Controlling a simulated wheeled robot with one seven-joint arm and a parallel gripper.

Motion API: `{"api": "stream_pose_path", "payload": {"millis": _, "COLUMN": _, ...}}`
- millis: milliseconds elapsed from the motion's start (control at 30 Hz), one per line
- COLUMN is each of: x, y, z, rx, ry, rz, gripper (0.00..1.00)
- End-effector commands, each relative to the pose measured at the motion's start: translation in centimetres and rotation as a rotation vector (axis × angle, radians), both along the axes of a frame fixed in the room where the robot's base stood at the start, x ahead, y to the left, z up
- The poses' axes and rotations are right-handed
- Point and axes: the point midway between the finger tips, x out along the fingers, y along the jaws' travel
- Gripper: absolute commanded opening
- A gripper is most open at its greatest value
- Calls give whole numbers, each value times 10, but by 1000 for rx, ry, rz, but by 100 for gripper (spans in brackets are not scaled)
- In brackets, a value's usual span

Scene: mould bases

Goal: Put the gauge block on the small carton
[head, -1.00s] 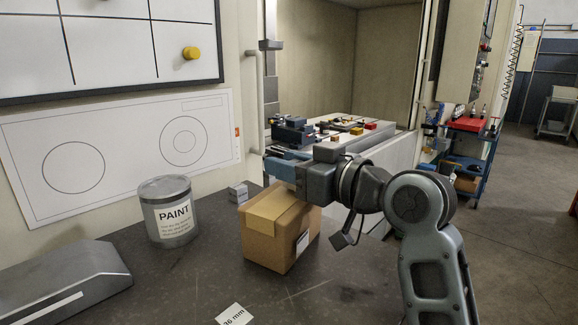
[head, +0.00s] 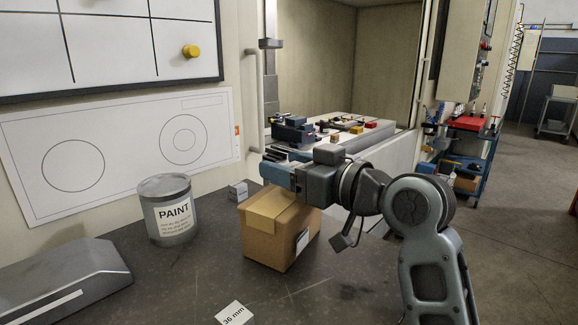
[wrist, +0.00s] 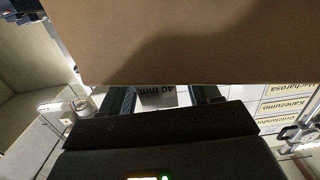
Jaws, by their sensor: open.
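The small carton (head: 270,246) is a closed brown box standing on the dark bench in the head view. Its brown side (wrist: 190,40) fills the top of the wrist view. A small grey block (head: 238,191) stands on the bench behind the carton, near the wall. In the wrist view a grey block marked 40 mm (wrist: 158,97) shows between the fingers, partly hidden by the carton; it looks like the same block. My gripper (head: 268,168) is open and empty, above the carton's back edge and pointing left. Its fingers also show in the wrist view (wrist: 163,102).
A grey paint can (head: 167,210) stands left of the carton. A white-topped piece marked 36 mm (head: 234,314) sits at the front edge of view. A grey sloped housing (head: 70,278) lies at the left. The bench between them is clear.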

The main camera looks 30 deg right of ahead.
Motion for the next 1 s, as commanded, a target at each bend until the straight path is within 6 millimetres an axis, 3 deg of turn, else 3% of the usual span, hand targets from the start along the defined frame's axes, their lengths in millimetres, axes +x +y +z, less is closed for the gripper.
{"api": "stream_pose_path", "payload": {"millis": 167, "x": -13, "y": -5, "z": 2, "rx": 0, "ry": -1, "rz": -2, "gripper": 62}}
{"api": "stream_pose_path", "payload": {"millis": 533, "x": -89, "y": -29, "z": 6, "rx": -2, "ry": -2, "rz": -4, "gripper": 62}}
{"api": "stream_pose_path", "payload": {"millis": 600, "x": -94, "y": -31, "z": 12, "rx": 0, "ry": 5, "rz": 0, "gripper": 62}}
{"api": "stream_pose_path", "payload": {"millis": 1000, "x": -114, "y": -37, "z": 9, "rx": 0, "ry": 1, "rz": 1, "gripper": 62}}
